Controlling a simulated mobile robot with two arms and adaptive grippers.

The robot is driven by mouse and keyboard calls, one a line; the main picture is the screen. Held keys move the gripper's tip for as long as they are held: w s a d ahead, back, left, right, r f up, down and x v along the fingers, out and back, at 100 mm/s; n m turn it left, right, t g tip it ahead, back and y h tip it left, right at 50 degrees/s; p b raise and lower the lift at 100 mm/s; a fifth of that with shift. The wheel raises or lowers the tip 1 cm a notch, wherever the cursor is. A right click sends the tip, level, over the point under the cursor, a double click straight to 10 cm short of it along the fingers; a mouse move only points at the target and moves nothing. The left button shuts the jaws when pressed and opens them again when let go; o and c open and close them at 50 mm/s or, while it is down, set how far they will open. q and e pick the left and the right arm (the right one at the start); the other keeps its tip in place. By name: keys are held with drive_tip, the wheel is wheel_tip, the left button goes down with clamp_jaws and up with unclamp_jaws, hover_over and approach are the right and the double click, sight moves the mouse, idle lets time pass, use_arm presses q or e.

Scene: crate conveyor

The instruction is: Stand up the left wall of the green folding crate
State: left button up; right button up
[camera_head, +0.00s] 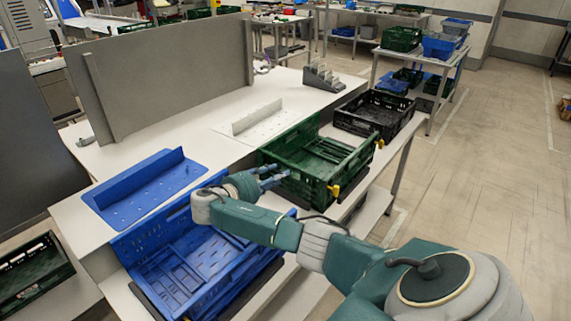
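The green folding crate (345,172) stands on the white conveyor table in the middle of the view. Its near right side and its far side look raised, and slatted panels lie flat inside it. My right gripper (279,175) is at the crate's left near corner, with its two fingers pointing right toward the crate and a gap between them. Nothing shows between the fingers. I cannot tell whether they touch the crate. The gripper and arm partly hide the crate's near left side. My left gripper is not in view.
A blue crate (262,262) stands at the near left, partly under my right arm. A black crate (372,97) stands beyond the green one. A blue perforated plate (110,207) and a white one (250,137) lie on the table. Grey panels (165,75) rise behind.

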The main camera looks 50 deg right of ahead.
drive_tip(key=v, duration=0.5)
drive_tip(key=shift+a+r, duration=0.15)
drive_tip(key=shift+r, duration=0.1)
idle(0.5)
